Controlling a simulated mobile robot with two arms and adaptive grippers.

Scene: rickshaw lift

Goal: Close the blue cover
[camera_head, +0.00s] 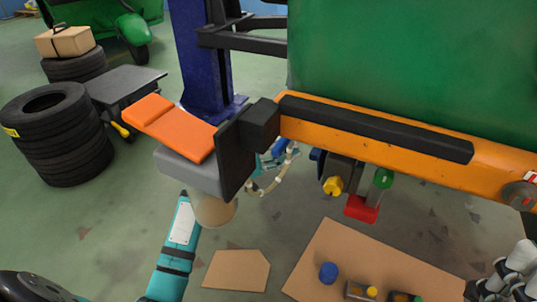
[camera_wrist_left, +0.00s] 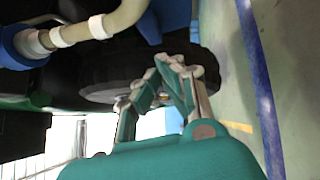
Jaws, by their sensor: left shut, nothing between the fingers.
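My left gripper (camera_wrist_left: 172,62) shows in the left wrist view as a teal body with grey linked fingers, shut and empty. In the head view its teal arm rises from the bottom and passes behind a grey box with an orange top (camera_head: 180,130). A small blue part (camera_head: 279,147) shows beside a beige banded hose (camera_head: 272,184) under the cart. A blue part (camera_wrist_left: 20,45) at the hose's end is at upper left in the wrist view, apart from the fingers. I cannot tell whether it is the blue cover. My right gripper (camera_head: 510,275) is cut off at lower right.
The green vehicle body with its orange beam (camera_head: 400,140) is raised ahead. A blue lift post (camera_head: 200,60) stands behind. Stacked tyres (camera_head: 58,140) stand at left. A cardboard sheet (camera_head: 330,240) with a blue cap (camera_head: 328,272) and small parts lies at lower right.

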